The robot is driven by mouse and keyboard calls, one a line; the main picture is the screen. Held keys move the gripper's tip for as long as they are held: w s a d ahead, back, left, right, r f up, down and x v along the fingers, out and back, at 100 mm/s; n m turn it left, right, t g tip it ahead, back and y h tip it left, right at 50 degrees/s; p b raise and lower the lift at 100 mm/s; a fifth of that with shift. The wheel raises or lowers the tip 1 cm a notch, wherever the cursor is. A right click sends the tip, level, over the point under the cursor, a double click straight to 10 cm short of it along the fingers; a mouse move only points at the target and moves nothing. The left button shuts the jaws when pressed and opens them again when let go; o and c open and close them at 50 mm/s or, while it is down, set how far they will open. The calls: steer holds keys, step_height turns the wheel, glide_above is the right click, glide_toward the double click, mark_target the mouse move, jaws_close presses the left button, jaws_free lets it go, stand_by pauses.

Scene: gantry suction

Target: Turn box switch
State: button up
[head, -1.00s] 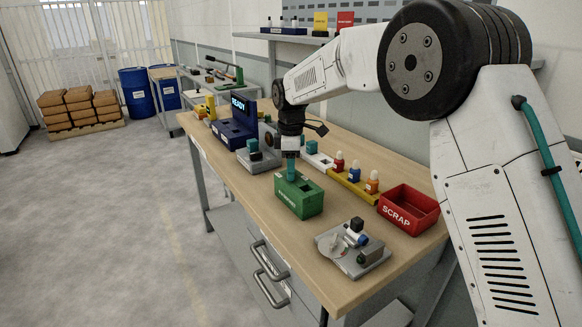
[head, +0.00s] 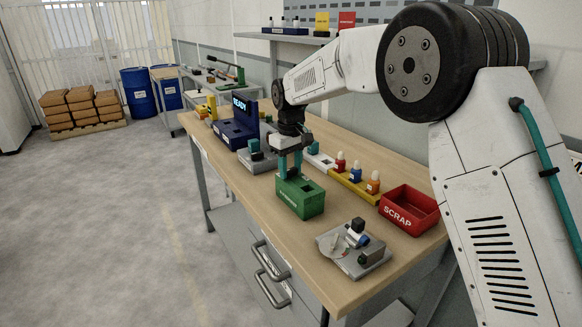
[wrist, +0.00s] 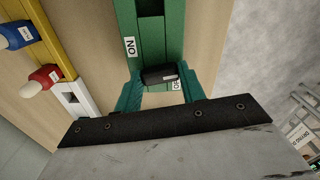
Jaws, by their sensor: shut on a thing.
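The green box (head: 305,203) stands on the wooden workbench. In the wrist view its green top (wrist: 168,32) shows a long dark slot, an ON label at the left and a partly hidden label, seemingly OFF, by the fingers. A black switch piece (wrist: 159,75) sits at the near end of the slot, beside that second label. My gripper (head: 289,172) points down over the box's far end. Its teal fingers (wrist: 160,88) are on both sides of the black piece and shut on it. The head view does not show the black piece clearly.
A red SCRAP bin (head: 409,212) and a grey fixture plate (head: 372,262) stand toward the bench's near end. A yellow rack (head: 352,186) with several small bottles is behind the box. A blue READY unit (head: 235,130) stands farther along. Bare bench (head: 262,210) lies left of the box.

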mark_target(290, 169)
steer(key=shift+m, duration=0.8)
steer(key=o, duration=1)
step_height(290, 169, up, 8)
steer(key=shift+f, duration=0.1)
